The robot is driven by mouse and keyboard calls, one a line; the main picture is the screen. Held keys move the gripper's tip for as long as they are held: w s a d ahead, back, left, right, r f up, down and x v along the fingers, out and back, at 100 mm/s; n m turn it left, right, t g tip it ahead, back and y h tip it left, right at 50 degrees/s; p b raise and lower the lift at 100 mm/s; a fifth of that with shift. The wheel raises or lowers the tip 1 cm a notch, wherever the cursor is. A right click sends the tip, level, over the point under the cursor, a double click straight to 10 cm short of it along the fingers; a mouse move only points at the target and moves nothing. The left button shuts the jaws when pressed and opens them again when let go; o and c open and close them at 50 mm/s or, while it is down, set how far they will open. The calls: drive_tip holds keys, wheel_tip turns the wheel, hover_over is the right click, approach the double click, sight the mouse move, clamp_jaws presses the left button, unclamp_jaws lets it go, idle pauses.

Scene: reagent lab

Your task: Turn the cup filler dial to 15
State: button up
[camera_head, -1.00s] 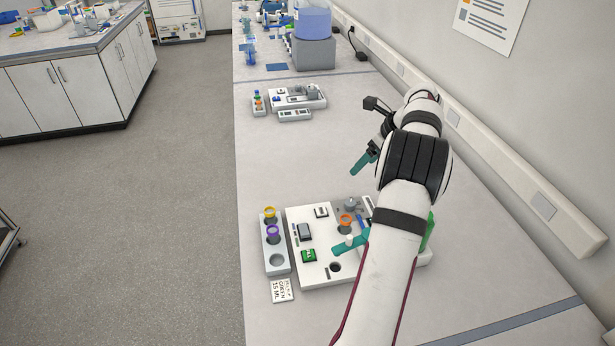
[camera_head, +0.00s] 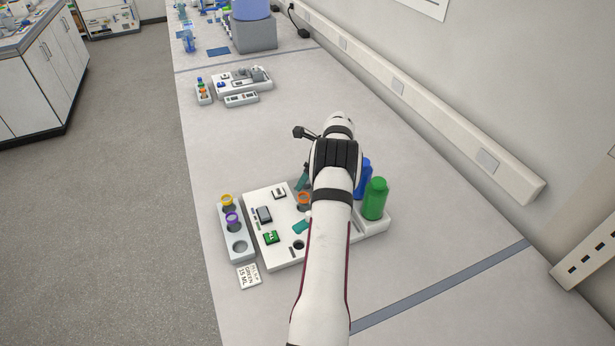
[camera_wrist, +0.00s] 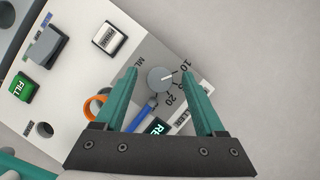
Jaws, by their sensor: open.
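In the wrist view, the grey round dial (camera_wrist: 160,80) sits on the cup filler (camera_wrist: 70,80) with a white pointer line aimed right, close to the 10 mark. The 20 mark is also readable; the mark between is partly covered by a finger. My gripper (camera_wrist: 160,73) is open, with one teal finger on each side of the dial and visible gaps between. In the head view, the white filler (camera_head: 262,205) stands on the bench, and my arm hides the dial. My teal fingers show partly beside the arm.
Green bottle (camera_head: 375,198) and blue bottle (camera_head: 363,175) stand at the filler's right. A rack (camera_head: 235,240) with yellow and purple rings is left. A card (camera_head: 249,275) reads GREEN 15 ML. The FILL button (camera_wrist: 21,87) is green.

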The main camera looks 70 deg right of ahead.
clamp_jaws()
drive_tip(key=shift+m, duration=0.3)
drive_tip(key=m, duration=0.1)
drive_tip(key=m+h, duration=0.1)
drive_tip(key=m, duration=0.1)
drive_tip(key=shift+w+a+m+g+h, duration=0.1)
drive_tip(key=shift+m+g+h, duration=0.6)
drive_tip(key=shift+m+h, duration=0.2)
drive_tip(key=shift+m, duration=1.2)
drive_tip(key=shift+r, duration=0.1)
unclamp_jaws()
